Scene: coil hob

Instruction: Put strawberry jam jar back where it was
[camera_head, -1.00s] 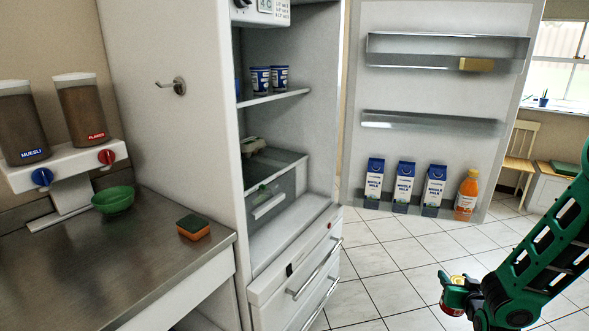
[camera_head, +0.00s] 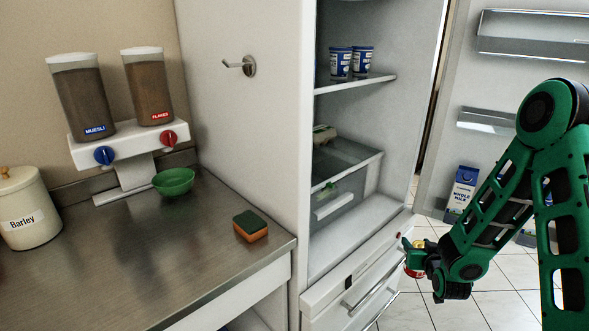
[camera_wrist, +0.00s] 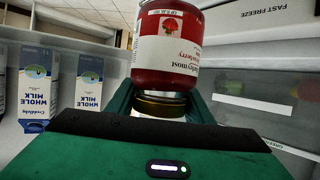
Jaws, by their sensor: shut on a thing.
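The strawberry jam jar (camera_wrist: 168,50) is red with a white label and a strawberry picture. It fills the upper middle of the wrist view, with a gold lid (camera_wrist: 160,104) towards my gripper. My gripper (camera_head: 412,258) is shut on the jar. In the head view only a small red and white part of the jar (camera_head: 413,271) shows beside the jaws; the rest is hidden. My gripper is in front of the open fridge (camera_head: 365,190), near its lower drawers.
The fridge door (camera_head: 470,90) stands open on the right, with milk cartons (camera_head: 462,190) in its low rack. Blue and white cups (camera_head: 350,62) stand on a fridge shelf. The counter (camera_head: 130,250) on the left holds a sponge (camera_head: 250,226), green bowl (camera_head: 174,181) and Barley jar (camera_head: 25,210).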

